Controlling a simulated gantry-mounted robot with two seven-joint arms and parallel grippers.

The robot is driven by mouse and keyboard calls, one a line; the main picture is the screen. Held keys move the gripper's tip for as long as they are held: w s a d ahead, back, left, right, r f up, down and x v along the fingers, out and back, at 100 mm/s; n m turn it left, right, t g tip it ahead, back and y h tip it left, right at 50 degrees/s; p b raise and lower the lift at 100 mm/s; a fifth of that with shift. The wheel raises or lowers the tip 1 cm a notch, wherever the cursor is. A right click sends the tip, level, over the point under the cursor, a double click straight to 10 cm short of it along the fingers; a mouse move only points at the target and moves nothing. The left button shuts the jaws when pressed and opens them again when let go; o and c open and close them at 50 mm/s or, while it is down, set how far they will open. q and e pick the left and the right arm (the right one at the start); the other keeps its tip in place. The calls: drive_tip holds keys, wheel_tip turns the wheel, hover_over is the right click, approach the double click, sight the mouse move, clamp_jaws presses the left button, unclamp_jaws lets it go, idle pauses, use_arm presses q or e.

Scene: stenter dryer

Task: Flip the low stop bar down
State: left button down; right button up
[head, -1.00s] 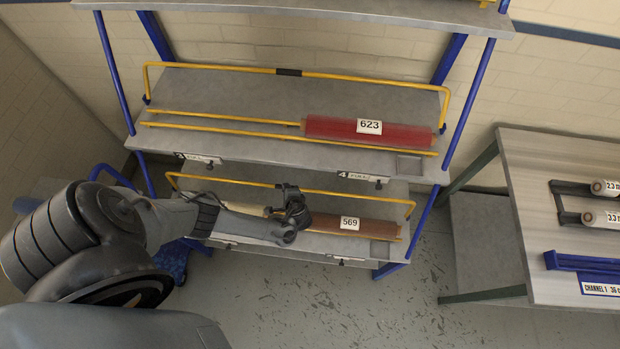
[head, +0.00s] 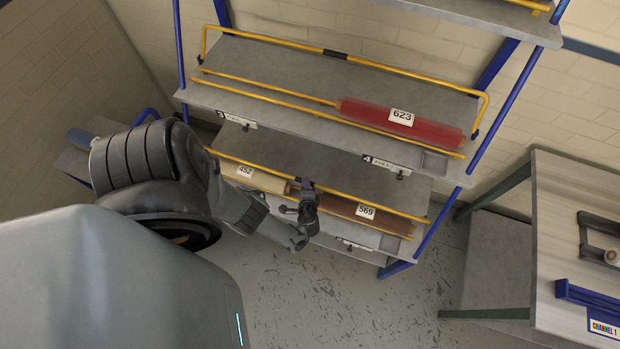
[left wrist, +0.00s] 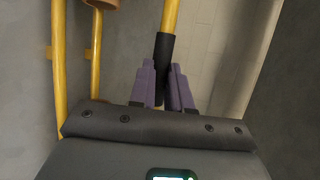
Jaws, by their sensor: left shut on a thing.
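The low stop bar (head: 252,164) is a long yellow bar along the lower shelf (head: 330,241). In the left wrist view it shows as a yellow rod with a black sleeve (left wrist: 163,52). My left gripper (head: 307,190) is at the middle of this bar. Its purple fingers (left wrist: 166,72) are closed on the black sleeve. The gripper hides the middle of the bar in the head view. My right gripper is in neither view.
A cream roll marked 452 (head: 268,182) and a brown roll marked 569 (head: 340,207) lie on the lower shelf. The upper shelf holds a red roll (head: 440,129) and its own yellow bar (head: 270,40). A table (head: 560,230) stands at right. The floor in front is clear.

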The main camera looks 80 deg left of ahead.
use_arm(q)
drive_tip(key=shift+s+d+f+b, duration=0.2)
drive_tip(key=shift+s+d+f, duration=0.1)
drive_tip(key=shift+d+f, duration=0.2)
drive_tip(key=shift+s+d+f+b, duration=0.2)
drive_tip(key=shift+s+d+f, duration=0.15)
drive_tip(key=shift+f, duration=0.2)
drive_tip(key=shift+s+d+f+b, duration=0.15)
drive_tip(key=shift+d+f+b, duration=0.15)
drive_tip(key=shift+f, duration=0.1)
drive_tip(key=shift+s+d+f+b, duration=0.1)
drive_tip(key=shift+f+b, duration=0.3)
drive_tip(key=shift+f, duration=0.05)
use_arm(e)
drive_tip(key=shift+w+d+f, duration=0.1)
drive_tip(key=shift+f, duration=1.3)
use_arm(q)
drive_tip(key=shift+f, duration=0.15)
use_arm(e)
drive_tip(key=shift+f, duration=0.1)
use_arm(q)
drive_tip(key=c, duration=1.1)
unclamp_jaws()
drive_tip(key=shift+s+d, duration=0.15)
drive_tip(key=shift+d, duration=0.05)
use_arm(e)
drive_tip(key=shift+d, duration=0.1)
